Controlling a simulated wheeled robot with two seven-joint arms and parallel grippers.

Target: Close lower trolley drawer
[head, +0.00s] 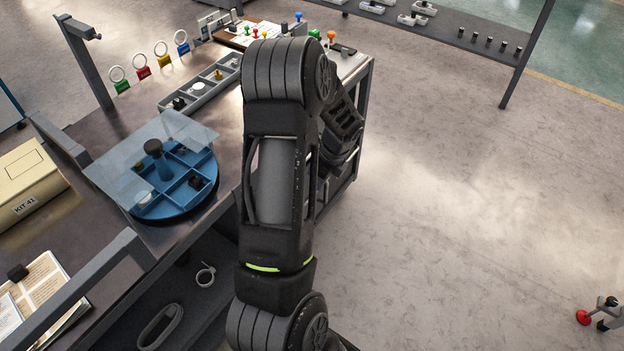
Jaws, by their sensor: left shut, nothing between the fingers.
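The dark workbench or trolley top (112,270) runs from the lower left to the upper middle of the head view, with a grey metal frame (366,112) at its right end. Below the top at the lower left, a dark tray-like surface (222,306) holds a pale ring and an oval item; I cannot tell whether it is a drawer or a shelf. The lower drawer's front is not clearly visible. My left arm crosses the middle and bends down beside the frame's right end. My left gripper (325,168) is shut and empty there, mostly hidden behind the arm. My right gripper is not in view.
A blue divided turntable (176,211) under a clear panel, a KIT 41 box (27,186) and an open book (42,295) are on the left. The floor (470,200) right is mostly clear; a red-ended device (600,316) stands lower right.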

